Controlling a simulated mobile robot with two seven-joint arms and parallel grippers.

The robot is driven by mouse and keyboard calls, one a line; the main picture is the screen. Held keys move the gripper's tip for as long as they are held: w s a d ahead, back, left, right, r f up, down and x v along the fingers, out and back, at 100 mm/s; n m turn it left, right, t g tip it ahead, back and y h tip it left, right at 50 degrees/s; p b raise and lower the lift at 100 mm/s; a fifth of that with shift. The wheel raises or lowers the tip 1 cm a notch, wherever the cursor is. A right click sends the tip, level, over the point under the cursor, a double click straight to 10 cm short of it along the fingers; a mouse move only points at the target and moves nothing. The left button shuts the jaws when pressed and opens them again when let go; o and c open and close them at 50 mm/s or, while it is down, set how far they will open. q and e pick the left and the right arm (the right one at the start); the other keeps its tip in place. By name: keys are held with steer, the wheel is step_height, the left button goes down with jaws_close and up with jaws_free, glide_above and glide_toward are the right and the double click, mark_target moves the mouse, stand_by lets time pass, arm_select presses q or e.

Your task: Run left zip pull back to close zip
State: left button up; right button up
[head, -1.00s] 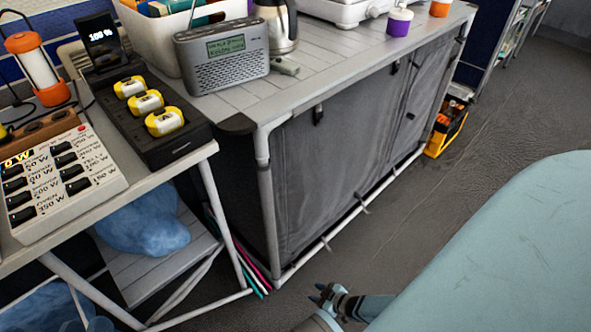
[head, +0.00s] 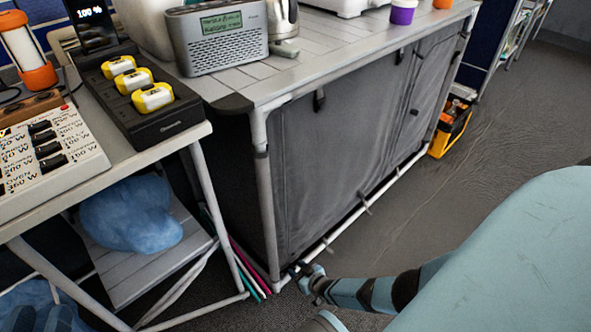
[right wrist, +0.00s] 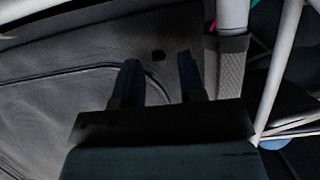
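The grey fabric cabinet front (head: 335,150) hangs in a white tube frame under the counter. A dark tab (head: 319,100) hangs near its top left, and two more (head: 400,56) (head: 414,112) are further right. I cannot tell which is the left zip pull. My right gripper (head: 297,268) is low by the front corner post, at the bottom of the fabric.
The corner post (head: 264,200) stands close to my right gripper. A side table (head: 190,138) with a charger and power panel is on the left, a blue bag (head: 130,220) on its lower shelf. A yellow crate (head: 450,128) stands at the far right. Floor is open before the cabinet.

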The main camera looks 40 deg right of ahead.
arm_select(q)
steer(key=shift+w+a+r+m, duration=0.1)
steer(key=shift+m, duration=0.2)
arm_select(e)
steer(key=shift+w+f, duration=0.2)
steer(key=shift+w, duration=0.4)
jaws_close()
steer(key=shift+s, duration=0.1)
